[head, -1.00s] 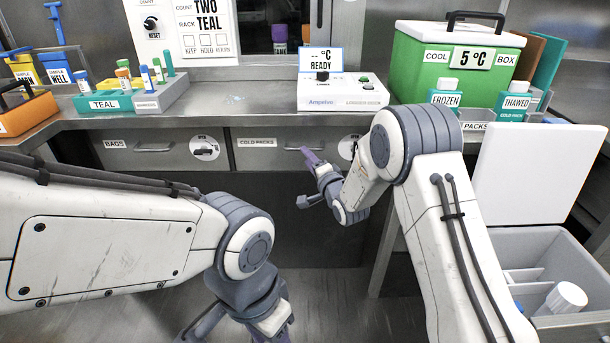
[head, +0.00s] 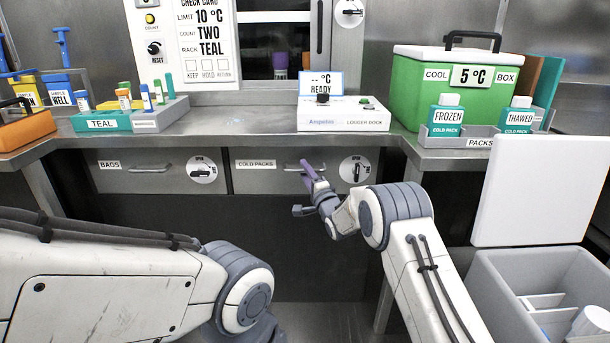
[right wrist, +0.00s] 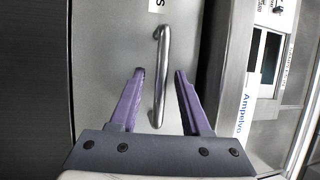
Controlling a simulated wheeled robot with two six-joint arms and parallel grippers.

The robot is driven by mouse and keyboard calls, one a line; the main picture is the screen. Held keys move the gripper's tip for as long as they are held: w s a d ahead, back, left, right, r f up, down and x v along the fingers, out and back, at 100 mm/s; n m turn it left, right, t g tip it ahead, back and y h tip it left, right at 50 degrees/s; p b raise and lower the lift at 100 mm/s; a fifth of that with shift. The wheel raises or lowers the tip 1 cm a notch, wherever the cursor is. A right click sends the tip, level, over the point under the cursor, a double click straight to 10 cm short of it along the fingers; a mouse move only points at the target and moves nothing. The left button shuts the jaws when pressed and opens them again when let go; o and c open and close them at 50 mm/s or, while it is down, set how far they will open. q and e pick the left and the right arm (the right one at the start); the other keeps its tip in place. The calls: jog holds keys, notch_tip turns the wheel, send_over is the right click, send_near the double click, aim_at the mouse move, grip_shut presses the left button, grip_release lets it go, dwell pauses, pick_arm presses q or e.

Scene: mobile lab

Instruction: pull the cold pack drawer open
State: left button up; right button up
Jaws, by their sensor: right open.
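The cold pack drawer (head: 262,181) is shut under the counter, labelled "COLD PACKS". Its metal bar handle (head: 293,169) is partly hidden by my right gripper (head: 303,190) in the head view. In the right wrist view the handle (right wrist: 161,75) lies between the two open purple fingers of the right gripper (right wrist: 158,80), apart from both, with the drawer front (right wrist: 100,60) behind. I cannot tell how deep the handle sits between them. My left arm comes in at the lower left of the head view, but its gripper is out of view.
A "BAGS" drawer (head: 130,172) is shut to the left. On the counter stand a logger dock (head: 342,116), a green cool box (head: 408,95) and a teal rack (head: 102,122). An open grey bin (head: 500,290) with a raised white lid (head: 540,160) stands at the right.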

jog(key=shift+w+a+r, duration=0.1)
jog(key=shift+w+a, duration=0.1)
jog(key=shift+w, duration=0.2)
grip_shut()
dwell(1.3)
